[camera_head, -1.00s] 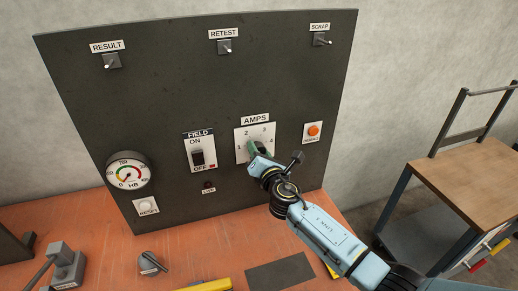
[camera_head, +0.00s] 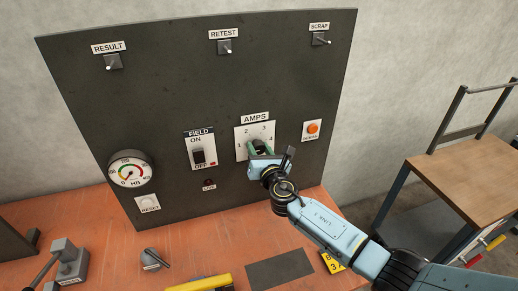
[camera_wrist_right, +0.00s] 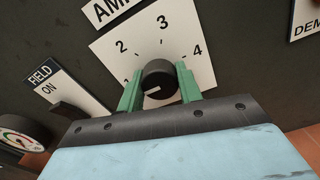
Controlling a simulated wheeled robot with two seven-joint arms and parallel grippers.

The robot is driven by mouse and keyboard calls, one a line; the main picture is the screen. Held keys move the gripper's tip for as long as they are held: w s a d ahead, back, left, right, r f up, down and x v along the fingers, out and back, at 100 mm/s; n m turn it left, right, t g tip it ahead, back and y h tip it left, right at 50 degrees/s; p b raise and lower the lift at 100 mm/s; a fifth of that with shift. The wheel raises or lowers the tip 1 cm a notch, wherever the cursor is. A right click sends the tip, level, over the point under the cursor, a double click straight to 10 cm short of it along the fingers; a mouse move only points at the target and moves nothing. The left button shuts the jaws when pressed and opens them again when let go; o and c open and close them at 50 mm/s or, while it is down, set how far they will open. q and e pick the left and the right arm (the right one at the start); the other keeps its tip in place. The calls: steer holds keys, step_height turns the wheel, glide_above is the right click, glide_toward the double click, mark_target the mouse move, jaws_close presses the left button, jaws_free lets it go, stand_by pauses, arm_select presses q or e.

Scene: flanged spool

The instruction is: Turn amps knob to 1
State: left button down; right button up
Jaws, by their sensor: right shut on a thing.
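The AMPS knob (camera_wrist_right: 159,78) is a round dark knob on a white dial plate (camera_wrist_right: 118,48) marked 1 to 4. In the right wrist view, its white pointer mark faces left and slightly down, toward the side of the 1, which is partly hidden by a finger. My right gripper (camera_head: 261,149) is shut on the knob, with a green finger on either side of it in the right wrist view (camera_wrist_right: 159,88). In the head view the knob is mostly hidden by the gripper. My left gripper is not in view.
The FIELD switch (camera_head: 198,156) is left of the dial, and an orange button (camera_head: 313,128) is right of it. A gauge (camera_head: 130,170) is farther left. The orange bench (camera_head: 205,235) runs below the panel. A wooden-topped cart (camera_head: 475,140) stands at right.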

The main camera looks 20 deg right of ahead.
steer(key=o, duration=1)
steer(key=s+p, duration=0.1)
steer(key=s, duration=1.2)
steer(key=shift+s+d, duration=0.2)
steer(key=shift+d, duration=0.05)
